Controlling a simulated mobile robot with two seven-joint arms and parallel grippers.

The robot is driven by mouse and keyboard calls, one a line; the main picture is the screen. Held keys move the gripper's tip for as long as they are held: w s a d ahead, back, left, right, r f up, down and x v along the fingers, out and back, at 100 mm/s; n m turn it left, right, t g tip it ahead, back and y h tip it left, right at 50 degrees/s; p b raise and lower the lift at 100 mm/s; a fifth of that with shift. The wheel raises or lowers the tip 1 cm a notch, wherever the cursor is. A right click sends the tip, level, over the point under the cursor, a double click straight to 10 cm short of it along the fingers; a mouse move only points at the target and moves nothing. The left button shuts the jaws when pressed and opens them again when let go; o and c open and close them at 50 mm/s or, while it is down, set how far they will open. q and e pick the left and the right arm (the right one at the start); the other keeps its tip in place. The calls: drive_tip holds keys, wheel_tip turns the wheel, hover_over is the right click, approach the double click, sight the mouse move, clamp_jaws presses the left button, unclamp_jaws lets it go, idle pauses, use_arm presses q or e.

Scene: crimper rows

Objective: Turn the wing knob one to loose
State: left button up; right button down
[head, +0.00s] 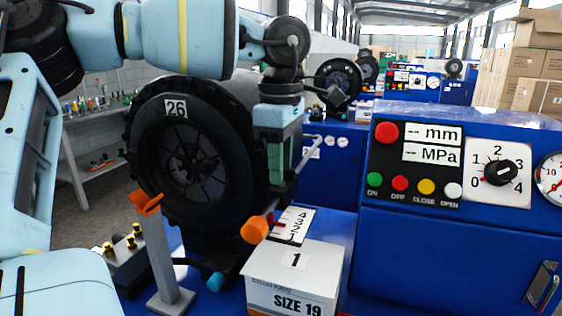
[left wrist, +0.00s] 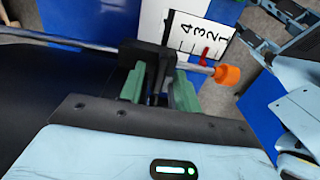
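My left gripper (head: 276,165) points down beside the black crimper head, above the rod with the orange end cap (head: 255,229). In the left wrist view, its two green fingers (left wrist: 160,88) stand apart on either side of a dark part on the black clamp block (left wrist: 150,55), through which the rod passes. This dark part may be the wing knob, but its shape and setting are unclear. I see no clear contact with the fingers. The fingers and arm hide it in the head view. A red pointer (left wrist: 204,57) sits by the white 4-3-2-1 scale (left wrist: 195,38).
The round crimper head marked 26 (head: 176,108) stands close left of the gripper. A white SIZE 19 box (head: 293,278) stands in front, and an orange-topped post (head: 160,255) is at left. The blue control cabinet (head: 455,240) stands right.

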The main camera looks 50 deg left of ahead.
use_arm(q)
clamp_jaws()
